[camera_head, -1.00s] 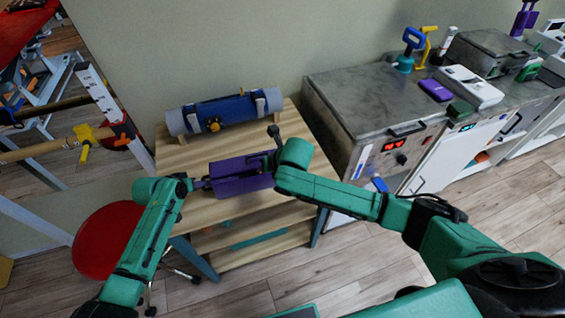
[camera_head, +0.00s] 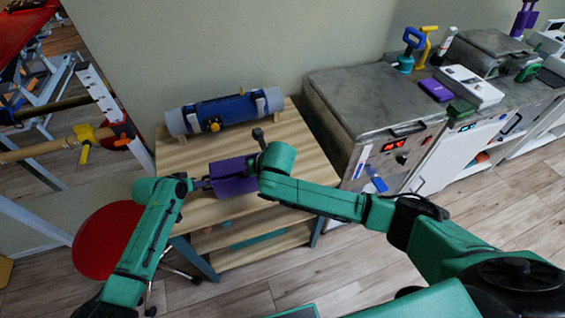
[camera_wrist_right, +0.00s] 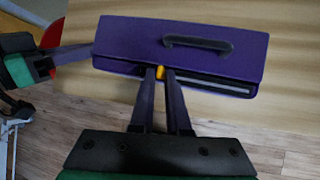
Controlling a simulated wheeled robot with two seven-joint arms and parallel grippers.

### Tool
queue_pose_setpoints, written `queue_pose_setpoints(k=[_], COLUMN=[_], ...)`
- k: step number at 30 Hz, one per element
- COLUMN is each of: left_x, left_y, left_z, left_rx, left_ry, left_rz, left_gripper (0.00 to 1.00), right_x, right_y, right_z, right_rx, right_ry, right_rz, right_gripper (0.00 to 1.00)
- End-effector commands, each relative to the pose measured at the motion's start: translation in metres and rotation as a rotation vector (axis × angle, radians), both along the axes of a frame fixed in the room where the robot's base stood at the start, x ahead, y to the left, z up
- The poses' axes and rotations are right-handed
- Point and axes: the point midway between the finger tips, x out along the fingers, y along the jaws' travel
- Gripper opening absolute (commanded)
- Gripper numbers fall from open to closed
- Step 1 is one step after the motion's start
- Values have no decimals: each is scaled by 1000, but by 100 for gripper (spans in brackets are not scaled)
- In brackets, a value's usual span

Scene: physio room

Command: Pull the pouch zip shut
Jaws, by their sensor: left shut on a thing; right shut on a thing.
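The purple pouch (camera_head: 232,178) lies on the wooden table, partly hidden behind my right wrist in the head view. In the right wrist view the pouch (camera_wrist_right: 190,48) shows a dark handle on top and a zip line along its near side. My right gripper (camera_wrist_right: 160,74) is shut on the small orange zip pull (camera_wrist_right: 160,71), left of the middle of that line. A pale grey strip runs along the line right of the pull; left of it the line is dark. My left gripper (camera_head: 208,184) is shut on the pouch's left end.
A blue and grey roll (camera_head: 225,110) rests on a wooden stand at the back of the table (camera_head: 292,130). A red stool (camera_head: 100,240) stands at the left. A grey-topped cabinet (camera_head: 365,95) with devices stands at the right.

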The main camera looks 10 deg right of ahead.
Motion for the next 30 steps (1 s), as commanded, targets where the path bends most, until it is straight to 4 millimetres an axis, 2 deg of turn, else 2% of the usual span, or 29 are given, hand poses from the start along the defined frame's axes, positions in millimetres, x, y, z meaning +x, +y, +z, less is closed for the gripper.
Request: queue_pose_setpoints(k=[15,24,25,27,30], left_x=[-3,-3,-3,-3,-3], left_y=[-4,-3,-3,-3,-3], left_z=[-4,-4,-4,-4,-4], left_rx=[-3,-3,-3,-3,-1], left_ry=[9,9,9,9,9], left_rz=[-7,-7,-7,-7,-5], left_gripper=[0,0,0,0,0], right_x=[-2,-2,-2,-2,-2], right_y=[21,22,22,22,21], right_z=[-3,-2,-3,-2,-3], right_rx=[-1,-2,-2,-2,-4], right_ry=[5,5,5,4,5], right_rz=[0,-1,-1,-1,-2], right_gripper=[0,0,26,52,52])
